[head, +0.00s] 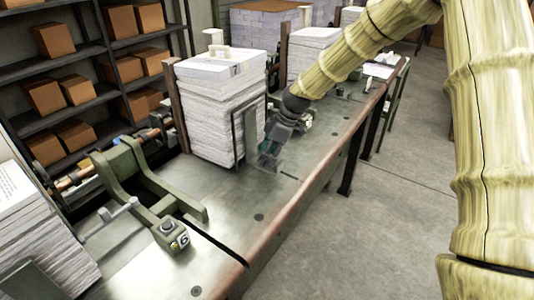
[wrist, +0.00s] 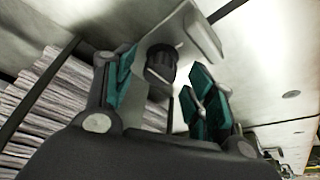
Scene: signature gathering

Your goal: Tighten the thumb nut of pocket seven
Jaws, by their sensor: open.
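My gripper (head: 268,158) is low over the metal bench (head: 233,195), just right of a tall paper stack (head: 220,112) in the head view. In the wrist view, its teal-padded fingers (wrist: 165,90) are apart. A dark ribbed knob (wrist: 161,63), which looks like a thumb nut, shows between the fingers beside a pale metal plate (wrist: 203,38). I cannot tell whether either finger touches it. No pocket number shows near this knob. In the head view, my gripper hides whatever is at its tips.
A green clamp arm (head: 150,190) marked 6, with a dark knob (head: 168,227) on its end block, stands nearer me. Another paper stack (head: 308,52) is farther along the bench. Shelves with boxes (head: 75,89) line the left. The floor (head: 380,215) at right is clear.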

